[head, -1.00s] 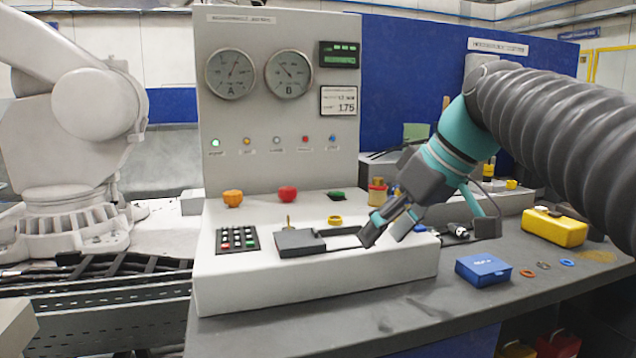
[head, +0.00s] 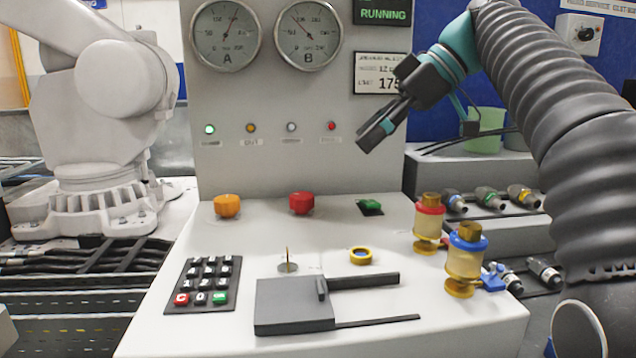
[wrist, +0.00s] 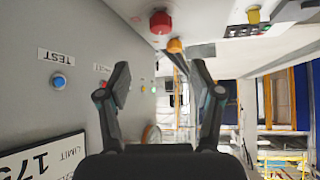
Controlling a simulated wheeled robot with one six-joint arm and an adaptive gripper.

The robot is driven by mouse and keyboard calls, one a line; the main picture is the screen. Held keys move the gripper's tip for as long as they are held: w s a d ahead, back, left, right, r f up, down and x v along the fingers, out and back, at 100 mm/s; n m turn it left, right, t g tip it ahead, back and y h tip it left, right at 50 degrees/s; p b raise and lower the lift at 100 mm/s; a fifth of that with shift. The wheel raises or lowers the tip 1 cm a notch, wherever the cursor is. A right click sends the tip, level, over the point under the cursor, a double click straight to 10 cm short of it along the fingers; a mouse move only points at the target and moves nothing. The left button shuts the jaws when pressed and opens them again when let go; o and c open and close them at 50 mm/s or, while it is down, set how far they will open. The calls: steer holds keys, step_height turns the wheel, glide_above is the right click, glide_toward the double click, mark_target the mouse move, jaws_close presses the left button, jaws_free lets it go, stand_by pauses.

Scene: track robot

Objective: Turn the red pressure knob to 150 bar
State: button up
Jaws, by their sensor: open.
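The red knob (head: 302,203) stands on the white console (head: 360,228), between an orange knob (head: 228,205) on its left and a green switch (head: 370,207) on its right. In the wrist view the red knob (wrist: 160,21) shows near the top, beyond the fingertips. My gripper (head: 366,140) is open and empty, above and to the right of the red knob, in front of the panel. Its two fingers are spread in the wrist view (wrist: 160,78). Gauges A (head: 226,35) and B (head: 308,35) are on the panel. A sign (head: 380,75) reads 175, partly covered by my gripper.
A keypad (head: 203,284) and a dark grey flat device (head: 294,305) with thin bars lie on the console front. A white robot arm (head: 110,90) is at left.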

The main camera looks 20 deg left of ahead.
mark_target(303, 195)
steer(key=b+x, duration=0.1)
steer(key=x, duration=1.2)
steer(key=shift+s+a+f+b, duration=0.2)
steer(key=shift+s+b, duration=0.05)
steer(key=shift+b, duration=0.15)
steer(key=c, duration=1.1)
steer(key=shift+c, duration=0.2)
